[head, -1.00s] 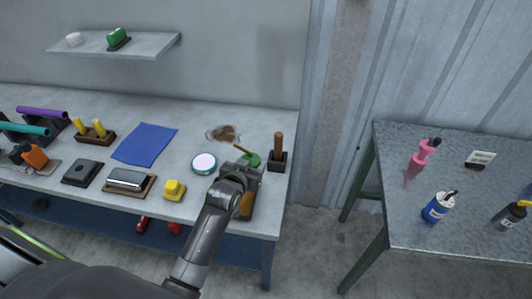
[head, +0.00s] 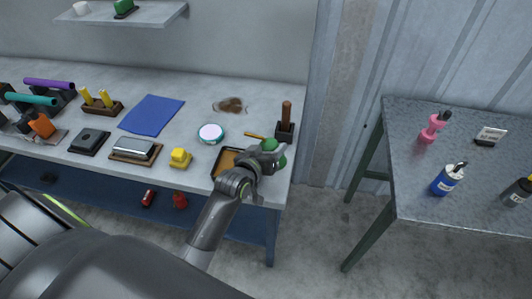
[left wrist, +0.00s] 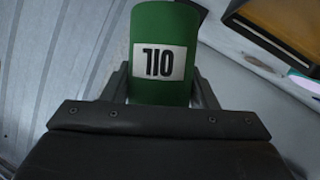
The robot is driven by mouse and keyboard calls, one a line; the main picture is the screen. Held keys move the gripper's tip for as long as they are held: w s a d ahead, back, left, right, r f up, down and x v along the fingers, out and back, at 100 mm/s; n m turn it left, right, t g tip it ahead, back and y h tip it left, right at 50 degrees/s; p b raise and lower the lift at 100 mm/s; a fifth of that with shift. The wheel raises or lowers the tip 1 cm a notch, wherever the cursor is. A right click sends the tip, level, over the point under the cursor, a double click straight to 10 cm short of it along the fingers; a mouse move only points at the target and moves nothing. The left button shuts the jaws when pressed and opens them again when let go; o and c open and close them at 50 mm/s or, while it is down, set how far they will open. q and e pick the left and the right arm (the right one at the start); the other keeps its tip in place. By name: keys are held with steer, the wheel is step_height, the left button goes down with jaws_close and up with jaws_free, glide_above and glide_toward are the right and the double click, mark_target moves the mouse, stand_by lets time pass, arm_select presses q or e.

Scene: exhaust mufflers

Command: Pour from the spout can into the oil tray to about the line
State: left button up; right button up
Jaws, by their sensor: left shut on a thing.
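The green spout can (head: 270,146) is in my left gripper (head: 266,160), near the front right of the bench. Its thin yellow-brown spout (head: 254,135) points left in the head view. In the left wrist view the green can (left wrist: 164,22) stands between the two fingers, with a white label that reads "OIL" upside down. The oil tray (head: 226,159), dark-rimmed with an amber inside, lies just left of the gripper, partly hidden by my arm. Its corner shows at the upper right of the left wrist view (left wrist: 285,46).
A dark holder with a brown handle (head: 285,122) stands behind the can. A grey table (head: 430,200) with bottles stands right.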

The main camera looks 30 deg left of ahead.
arm_select(q)
steer(key=shift+w+d+f+n+t+h+b, duration=0.1)
steer(key=shift+d+f+n+t+h+b, duration=0.2)
steer(key=shift+f+n+b, duration=0.4)
steer(key=shift+w+d+f+n+h+b, duration=0.1)
steer(key=shift+d+f+n+h+b, duration=0.25)
steer(key=shift+f+n+b, duration=0.6)
steer(key=shift+r+t, duration=0.3)
steer(key=shift+r, duration=0.1)
steer(key=shift+d+r+n+p, duration=0.1)
steer(key=shift+r+n+p, duration=0.15)
steer(key=shift+r+p, duration=0.3)
steer(key=shift+f, duration=0.15)
steer(key=shift+t+b, duration=0.3)
steer(key=shift+b, duration=0.2)
steer(key=shift+r+n+h+b, duration=0.2)
steer(key=shift+n+h+b, duration=0.2)
steer(key=shift+b, duration=0.2)
steer(key=shift+r, duration=0.2)
